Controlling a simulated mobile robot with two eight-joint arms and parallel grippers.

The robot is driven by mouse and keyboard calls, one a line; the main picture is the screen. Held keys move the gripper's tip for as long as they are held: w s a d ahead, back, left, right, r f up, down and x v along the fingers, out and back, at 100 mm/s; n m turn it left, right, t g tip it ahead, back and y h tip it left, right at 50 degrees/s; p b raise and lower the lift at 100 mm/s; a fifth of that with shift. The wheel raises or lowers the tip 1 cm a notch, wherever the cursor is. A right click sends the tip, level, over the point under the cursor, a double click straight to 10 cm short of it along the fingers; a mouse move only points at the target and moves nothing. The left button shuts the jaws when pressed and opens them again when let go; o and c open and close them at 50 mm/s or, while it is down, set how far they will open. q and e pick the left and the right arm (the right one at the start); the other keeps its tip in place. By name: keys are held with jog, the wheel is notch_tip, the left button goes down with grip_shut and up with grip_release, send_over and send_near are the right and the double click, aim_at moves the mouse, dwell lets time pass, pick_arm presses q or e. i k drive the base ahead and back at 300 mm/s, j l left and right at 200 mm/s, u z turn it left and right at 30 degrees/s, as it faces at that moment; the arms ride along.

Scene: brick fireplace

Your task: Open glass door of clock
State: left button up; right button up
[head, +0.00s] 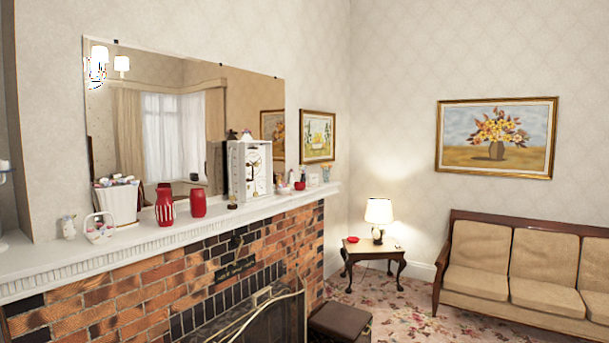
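The clock (236,171) is a white upright box on the mantel, in the middle of the head view. Its front (259,170) faces right and shows a pale face with dark and gold parts. I cannot tell from here whether the glass door is open or closed. Neither of my grippers is in view.
The white mantel shelf (150,239) holds a white basket (116,203), two red vases (198,203) and small ornaments beside the clock. A mirror (180,110) hangs behind. Below are the brick fireplace (130,300) and a brown stool (340,322). Carpet (400,305) lies open before the sofa (479,268).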

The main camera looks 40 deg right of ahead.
aim_at(242, 165)
jog(key=z, duration=1.15)
jog(key=i+l+u, duration=0.15)
jog(key=i, duration=0.25)
jog(key=i+l+u, duration=0.1)
jog(key=i, duration=0.35)
jog(key=i+l+u, duration=0.15)
jog(key=i, duration=0.25)
jog(key=i+l+u, duration=0.1)
jog(key=i+l, duration=0.15)
jog(key=i, duration=0.15)
